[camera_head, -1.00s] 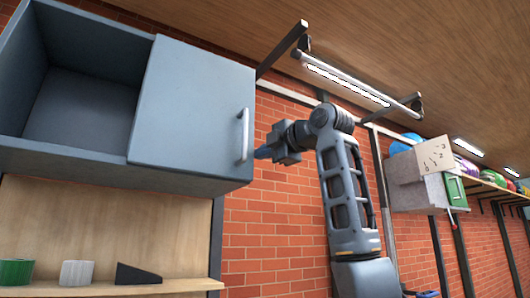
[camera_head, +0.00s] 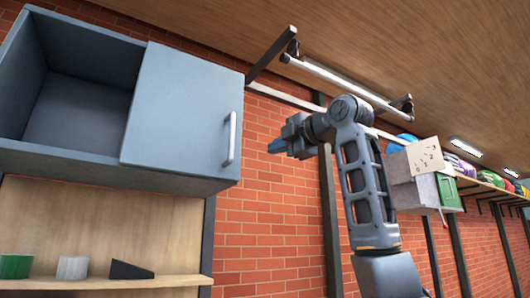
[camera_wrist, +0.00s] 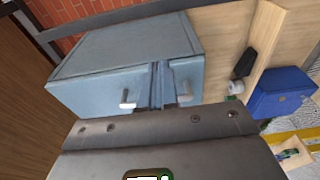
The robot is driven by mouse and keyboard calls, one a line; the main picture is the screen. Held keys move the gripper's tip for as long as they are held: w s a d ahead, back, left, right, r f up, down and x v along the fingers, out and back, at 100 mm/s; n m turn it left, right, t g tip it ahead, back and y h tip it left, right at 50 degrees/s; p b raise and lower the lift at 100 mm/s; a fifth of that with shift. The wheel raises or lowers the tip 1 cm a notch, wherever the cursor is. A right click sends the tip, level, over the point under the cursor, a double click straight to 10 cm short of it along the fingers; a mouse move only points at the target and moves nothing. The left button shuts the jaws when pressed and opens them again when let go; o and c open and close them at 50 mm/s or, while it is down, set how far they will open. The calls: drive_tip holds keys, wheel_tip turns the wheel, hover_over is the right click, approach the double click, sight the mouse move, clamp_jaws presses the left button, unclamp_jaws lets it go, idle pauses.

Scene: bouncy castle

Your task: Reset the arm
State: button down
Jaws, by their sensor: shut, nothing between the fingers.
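My gripper (camera_head: 275,147) is on my raised arm in the head view, to the right of the wall cabinet's handle and apart from it. Its blue-grey fingers are shut and empty, pointing left. In the wrist view the closed fingers (camera_wrist: 158,85) show in front of the cabinet (camera_wrist: 110,50). The grey-blue wall cabinet (camera_head: 182,110) has an open compartment on its left and a closed door with a vertical metal handle (camera_head: 229,138) on its right. The gap between fingers and handle is hard to judge in the wrist view.
A lamp bar (camera_head: 345,88) hangs above my arm. A box with a clock-like panel (camera_head: 424,155) is at the right.

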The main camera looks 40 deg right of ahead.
drive_tip(key=shift+s+d+b, duration=0.3)
drive_tip(key=shift+s+d, duration=0.5)
drive_tip(key=shift+s, duration=0.25)
drive_tip(key=shift+s+d+b, duration=0.25)
drive_tip(key=shift+s+d, duration=0.5)
drive_tip(key=shift+s, duration=0.25)
